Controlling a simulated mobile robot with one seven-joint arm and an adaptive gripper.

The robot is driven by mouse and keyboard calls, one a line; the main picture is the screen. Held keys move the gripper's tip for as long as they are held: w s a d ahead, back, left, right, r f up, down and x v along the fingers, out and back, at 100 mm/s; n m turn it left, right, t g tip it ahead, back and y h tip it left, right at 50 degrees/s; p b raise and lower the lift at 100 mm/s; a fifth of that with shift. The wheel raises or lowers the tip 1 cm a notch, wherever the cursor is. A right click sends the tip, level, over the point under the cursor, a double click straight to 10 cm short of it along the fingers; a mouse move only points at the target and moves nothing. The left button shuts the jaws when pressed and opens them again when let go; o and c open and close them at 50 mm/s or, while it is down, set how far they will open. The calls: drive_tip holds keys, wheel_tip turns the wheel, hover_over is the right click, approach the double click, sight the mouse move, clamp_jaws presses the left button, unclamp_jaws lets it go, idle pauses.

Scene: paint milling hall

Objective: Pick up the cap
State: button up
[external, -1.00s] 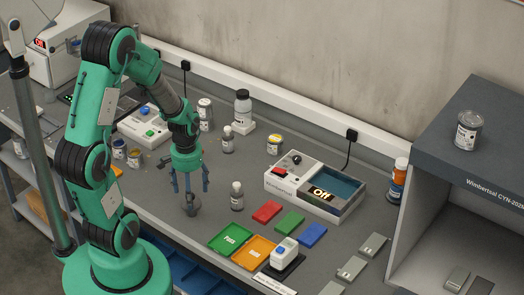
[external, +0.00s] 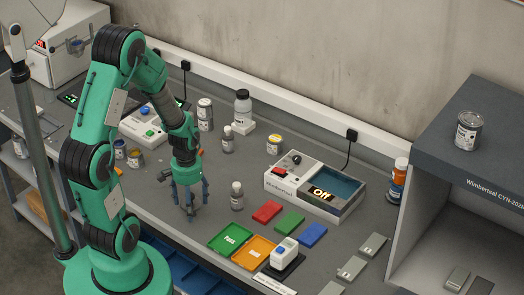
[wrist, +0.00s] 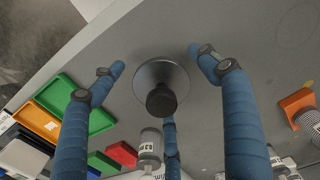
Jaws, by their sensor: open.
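The cap seems to be the grey round piece with a black knob (wrist: 160,100) on the bench; in the wrist view it lies near the centre, between my blue fingers. My gripper (external: 190,207) is open, pointing down over the bench's front part, with its fingers spread around the cap. I see no clear contact between fingers and cap. In the external view the fingers mostly hide the cap.
A small white-capped bottle (external: 237,200) stands just right of my gripper. Green (external: 231,237) and orange (external: 260,251) trays lie further right along the bench's front edge. A white device reading Off (external: 279,187) stands behind.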

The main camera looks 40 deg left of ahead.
idle(0.5)
drive_tip(key=c, duration=1.5)
drive_tip(key=shift+r, duration=0.1)
drive_tip(key=shift+w+r, duration=0.1)
drive_tip(key=shift+r, duration=0.45)
wheel_tip(320, 180, up, 2)
drive_tip(key=shift+r+p, duration=0.1)
drive_tip(key=shift+p, duration=0.4)
drive_tip(key=s+d, duration=0.1)
drive_tip(key=s, duration=0.4)
drive_tip(key=s+d+r+p, duration=0.1)
drive_tip(key=s, duration=0.4)
drive_tip(key=s+d, duration=0.1)
drive_tip(key=s, duration=0.5)
drive_tip(key=shift+r+p, duration=0.25)
drive_tip(key=shift+p, duration=0.15)
drive_tip(key=shift+w, duration=0.1)
